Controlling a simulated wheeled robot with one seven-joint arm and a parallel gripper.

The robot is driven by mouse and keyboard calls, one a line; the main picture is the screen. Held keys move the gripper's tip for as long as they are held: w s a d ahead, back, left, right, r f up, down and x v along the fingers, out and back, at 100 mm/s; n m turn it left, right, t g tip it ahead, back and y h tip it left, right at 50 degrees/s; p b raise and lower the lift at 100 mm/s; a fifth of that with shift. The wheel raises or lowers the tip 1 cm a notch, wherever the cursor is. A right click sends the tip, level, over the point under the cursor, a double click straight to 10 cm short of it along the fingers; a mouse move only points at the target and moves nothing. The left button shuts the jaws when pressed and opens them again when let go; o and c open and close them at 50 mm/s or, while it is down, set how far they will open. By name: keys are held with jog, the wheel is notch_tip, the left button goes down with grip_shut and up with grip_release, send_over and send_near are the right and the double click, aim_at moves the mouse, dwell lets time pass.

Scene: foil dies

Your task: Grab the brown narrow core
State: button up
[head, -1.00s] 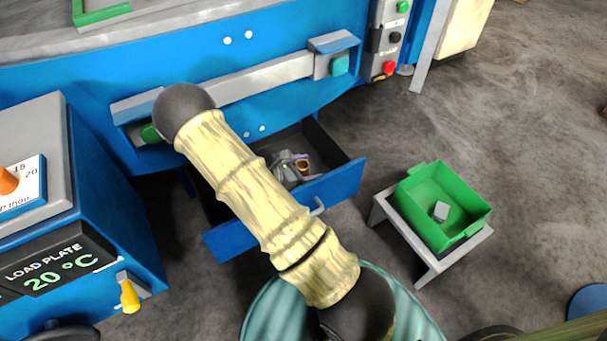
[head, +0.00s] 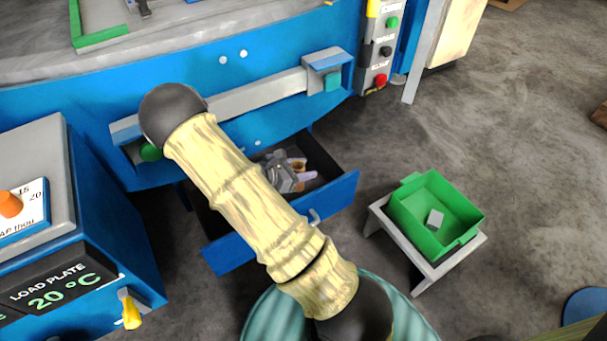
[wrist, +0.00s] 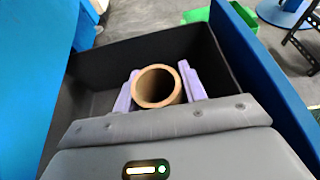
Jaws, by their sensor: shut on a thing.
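The brown narrow core (wrist: 157,86) is a short hollow tube. In the wrist view it sits between the two lilac fingers of my gripper (wrist: 158,90), its open end facing the camera. The fingers are shut on it, one on each side. In the head view my gripper (head: 297,170) is inside the open blue drawer (head: 335,200), and a bit of the brown core (head: 298,166) shows between its fingers. My arm hides part of the drawer. I cannot tell whether the core touches the drawer floor.
The drawer's dark walls (wrist: 210,45) stand close around my gripper. A blue load plate unit (head: 130,240) is at left. Floor at right is mostly clear.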

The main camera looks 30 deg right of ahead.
notch_tip(320, 180, up, 12)
jog(key=p, duration=0.3)
jog(key=shift+r+p, duration=0.25)
jog(key=shift+p, duration=0.1)
jog(key=shift+r, duration=0.1)
